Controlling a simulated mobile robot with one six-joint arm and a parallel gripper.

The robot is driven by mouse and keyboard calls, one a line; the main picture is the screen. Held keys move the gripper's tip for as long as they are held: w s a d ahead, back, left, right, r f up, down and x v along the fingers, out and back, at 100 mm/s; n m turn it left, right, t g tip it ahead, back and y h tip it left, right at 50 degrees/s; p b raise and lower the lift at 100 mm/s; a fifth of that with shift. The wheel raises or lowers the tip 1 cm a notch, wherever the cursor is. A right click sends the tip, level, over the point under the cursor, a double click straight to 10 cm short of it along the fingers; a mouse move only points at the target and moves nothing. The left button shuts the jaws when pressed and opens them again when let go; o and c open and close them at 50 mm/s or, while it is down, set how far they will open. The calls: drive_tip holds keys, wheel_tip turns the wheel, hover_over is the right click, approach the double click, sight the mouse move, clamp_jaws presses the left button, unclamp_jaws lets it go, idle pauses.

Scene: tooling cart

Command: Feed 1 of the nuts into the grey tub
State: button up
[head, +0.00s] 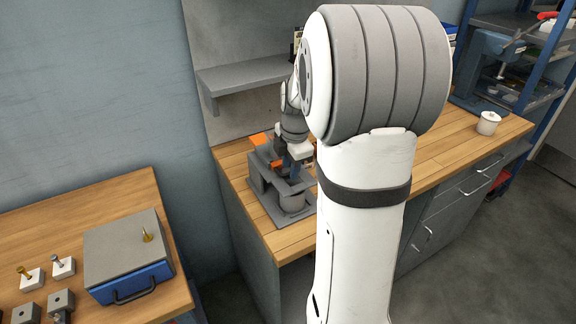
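My gripper (286,168) is low over this fixture, just behind and above the tub. It is small and dark in the picture, and its fingertips are not clear. I cannot tell whether it is open or shut, or whether it holds anything. Orange parts (258,139) show beside it, too small to name. I cannot make out any nut. My own arm hides the bench to the right of the fixture.
A grey shelf (245,74) hangs on the wall behind the fixture. A white lidded pot (488,123) stands on the bench's right end. A gap separates table and bench.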

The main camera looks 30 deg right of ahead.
drive_tip(key=shift+f, duration=0.3)
clamp_jaws()
idle(0.5)
